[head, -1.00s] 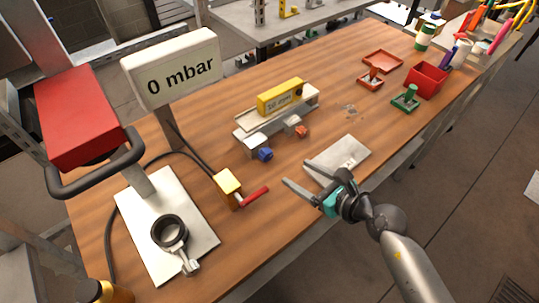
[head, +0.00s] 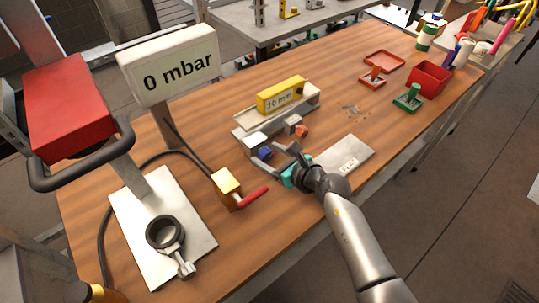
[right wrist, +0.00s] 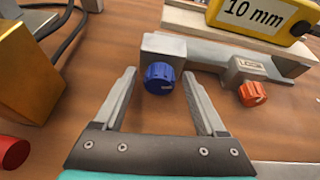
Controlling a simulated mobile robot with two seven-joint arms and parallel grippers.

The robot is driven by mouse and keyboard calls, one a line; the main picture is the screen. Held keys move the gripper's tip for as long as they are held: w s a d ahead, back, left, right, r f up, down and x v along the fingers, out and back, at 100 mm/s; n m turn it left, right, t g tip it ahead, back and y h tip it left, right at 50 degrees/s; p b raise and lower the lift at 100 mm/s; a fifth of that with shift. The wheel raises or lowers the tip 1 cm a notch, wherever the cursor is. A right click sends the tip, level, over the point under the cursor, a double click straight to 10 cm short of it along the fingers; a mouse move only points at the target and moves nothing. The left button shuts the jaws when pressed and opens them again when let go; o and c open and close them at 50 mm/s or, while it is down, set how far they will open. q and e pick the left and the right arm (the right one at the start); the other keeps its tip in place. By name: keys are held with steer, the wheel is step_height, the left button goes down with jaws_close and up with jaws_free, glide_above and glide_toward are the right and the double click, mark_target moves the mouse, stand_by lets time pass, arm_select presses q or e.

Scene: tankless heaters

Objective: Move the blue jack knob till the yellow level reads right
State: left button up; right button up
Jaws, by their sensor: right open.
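The blue jack knob (head: 264,153) sits on the front of a grey jack block. It also shows in the right wrist view (right wrist: 159,78). The yellow level (head: 281,95) lies on the rail above the jacks, and its display reads 10 mm in the right wrist view (right wrist: 262,18). My right gripper (head: 272,158) is open. In the right wrist view its fingers (right wrist: 160,85) point at the blue knob, one on each side, with gaps between them and the knob. An orange knob (head: 301,131) is on the second jack, to the right. My left gripper is not in view.
A yellow valve box with a red handle (head: 228,188) stands left of my right gripper. A 0 mbar display (head: 178,75) and a red press (head: 68,115) are farther left. A white plate (head: 345,158) lies to the right. Red and green trays sit at the back right.

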steer(key=shift+c, duration=0.3)
jaws_close()
stand_by(0.5)
steer(key=shift+d+m+g+y, duration=0.15)
steer(key=shift+m+g+y, duration=0.3)
steer(key=shift+m, duration=0.45)
steer(key=shift+w+d+f+m+g+y+b, duration=0.1)
steer(key=shift+m+g+y+b, duration=0.15)
steer(key=shift+m+y, duration=0.4)
steer(key=shift+f+m+g+y+b, duration=0.1)
steer(key=shift+m+y+b, duration=0.25)
steer(key=shift+m, duration=0.5)
steer(key=shift+o, duration=0.3)
jaws_free()
